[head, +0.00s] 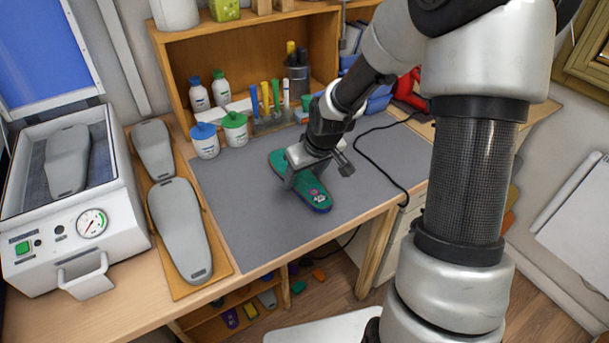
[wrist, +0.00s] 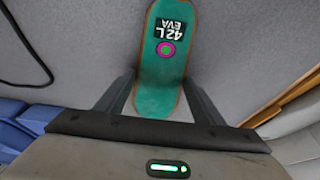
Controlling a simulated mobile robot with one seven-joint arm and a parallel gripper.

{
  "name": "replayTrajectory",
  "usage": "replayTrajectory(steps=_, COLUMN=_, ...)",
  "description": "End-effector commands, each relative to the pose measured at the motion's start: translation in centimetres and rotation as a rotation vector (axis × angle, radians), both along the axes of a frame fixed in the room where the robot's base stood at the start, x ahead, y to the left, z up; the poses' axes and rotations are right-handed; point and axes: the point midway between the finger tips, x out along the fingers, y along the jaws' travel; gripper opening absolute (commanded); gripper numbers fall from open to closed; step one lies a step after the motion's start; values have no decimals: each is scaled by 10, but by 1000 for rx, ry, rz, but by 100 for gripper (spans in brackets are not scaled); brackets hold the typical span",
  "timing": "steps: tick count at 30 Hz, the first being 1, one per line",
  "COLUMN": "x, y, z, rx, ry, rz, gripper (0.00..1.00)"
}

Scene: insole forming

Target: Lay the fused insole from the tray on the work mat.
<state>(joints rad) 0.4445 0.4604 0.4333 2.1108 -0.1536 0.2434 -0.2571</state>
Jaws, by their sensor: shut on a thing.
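The fused insole (head: 315,195) is teal green with a thin brown edge and a dark patch at one end. In the wrist view the insole (wrist: 160,71) carries a black label reading "42 L EVA" and a pink ring. My gripper (head: 301,181) is shut on the insole across its width, with one finger at each long side. It also shows in the wrist view (wrist: 160,88). The insole is over the grey work mat (head: 235,205), at or very near its surface; I cannot tell whether it touches. My gripper hides its middle in the head view. I cannot make out the tray.
A vacuum press (head: 130,225) with a gauge stands at the left. Beside it grey foot forms (head: 180,230) lie on a wooden board. Blue- and green-lidded jars (head: 235,130) and a tool holder line the mat's back. A black cable (head: 385,165) runs at the right. The mat's left front is clear.

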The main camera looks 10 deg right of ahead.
Motion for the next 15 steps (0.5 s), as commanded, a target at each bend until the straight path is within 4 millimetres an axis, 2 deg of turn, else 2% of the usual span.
replayTrajectory(steps=5, x=0, y=0, z=-4, rx=0, ry=0, rz=0, gripper=41)
replayTrajectory(steps=6, x=0, y=0, z=-3, rx=0, ry=0, rz=0, gripper=65)
replayTrajectory(steps=9, x=0, y=0, z=-3, rx=0, ry=1, rz=-1, gripper=81)
replayTrajectory(steps=15, x=0, y=0, z=-3, rx=0, ry=1, rz=-1, gripper=81)
